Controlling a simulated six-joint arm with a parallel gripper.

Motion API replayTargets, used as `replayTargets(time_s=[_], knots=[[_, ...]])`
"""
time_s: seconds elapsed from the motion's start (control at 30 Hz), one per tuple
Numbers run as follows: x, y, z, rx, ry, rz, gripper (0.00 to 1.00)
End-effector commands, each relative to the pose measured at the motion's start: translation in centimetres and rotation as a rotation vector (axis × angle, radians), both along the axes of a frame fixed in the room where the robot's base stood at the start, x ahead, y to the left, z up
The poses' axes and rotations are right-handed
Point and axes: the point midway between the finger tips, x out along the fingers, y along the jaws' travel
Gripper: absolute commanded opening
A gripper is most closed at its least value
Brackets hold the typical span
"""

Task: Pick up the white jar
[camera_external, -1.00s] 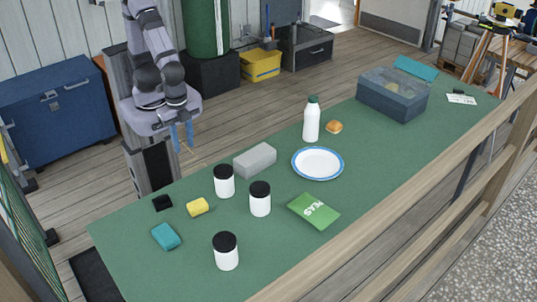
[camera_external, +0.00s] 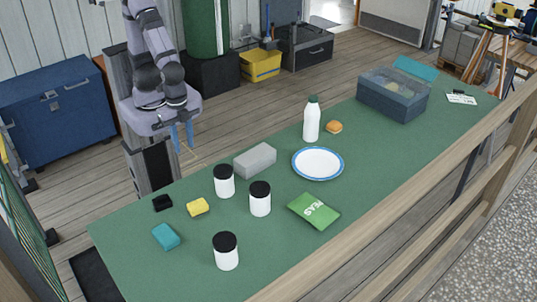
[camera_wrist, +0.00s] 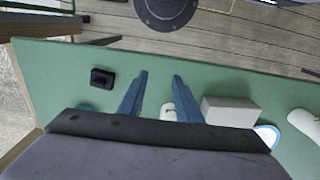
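Three white jars with black lids stand upright on the green table (camera_external: 370,165). One white jar (camera_external: 224,184) is nearest the grey block, a second white jar (camera_external: 260,202) stands just right of it, and a third white jar (camera_external: 226,255) is at the front. My gripper (camera_external: 183,140) is above and beyond the table's back edge, apart from all jars. In the wrist view its blue fingers (camera_wrist: 161,77) are spread with nothing between the tips. A white jar (camera_wrist: 168,112) shows partly between the fingers, mostly hidden.
A grey block (camera_external: 255,160), yellow block (camera_external: 197,207), teal block (camera_external: 166,236) and black block (camera_external: 162,203) lie near the jars. A green peas packet (camera_external: 314,211), plate (camera_external: 318,163), bottle (camera_external: 311,121), bun (camera_external: 334,127) and blue-grey bin (camera_external: 393,98) are farther right. The front table edge is bare.

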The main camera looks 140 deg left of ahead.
Motion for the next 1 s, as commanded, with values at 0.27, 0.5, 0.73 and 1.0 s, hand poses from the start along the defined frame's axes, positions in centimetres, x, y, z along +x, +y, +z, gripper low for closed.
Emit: replayTargets(time_s=[0.27, 0.5, 0.73, 1.0], knots=[[0.0, 0.0, 0.0, 0.0, 0.0, 0.0, 0.62], [0.0, 0.0, 0.0, 0.0, 0.0, 0.0, 0.69], [0.1, 0.0, 0.6, 0.0, -0.002, 0.0, 0.69], [0.2, 0.0, 4.0, 0.0, -0.006, 0.0, 0.69]])
